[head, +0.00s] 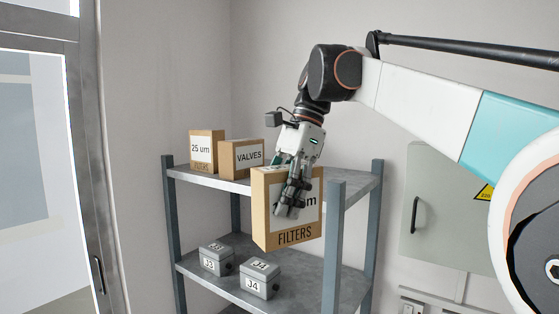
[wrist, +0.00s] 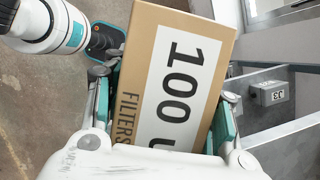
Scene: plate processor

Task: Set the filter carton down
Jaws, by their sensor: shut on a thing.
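The filter carton (head: 266,232) is a brown box with a white label reading FILTERS, partly covered by my fingers in the head view. In the wrist view the carton (wrist: 190,20) fills the middle and its label reads 100 u and FILTERS. My gripper (head: 294,195) is shut on the carton, with a finger on each side of it in the wrist view (wrist: 165,125). The carton appears in front of the shelf unit's upper shelf (head: 215,181) in the head view. I cannot tell whether it touches the shelf.
A 25 um filters carton (head: 205,150) and a VALVES carton (head: 241,158) stand on the upper shelf at left. Grey boxes J3 (head: 216,258) and J4 (head: 260,279) sit on the lower shelf. Steel posts (head: 333,245) frame the unit. A wall cabinet (head: 435,205) hangs at right.

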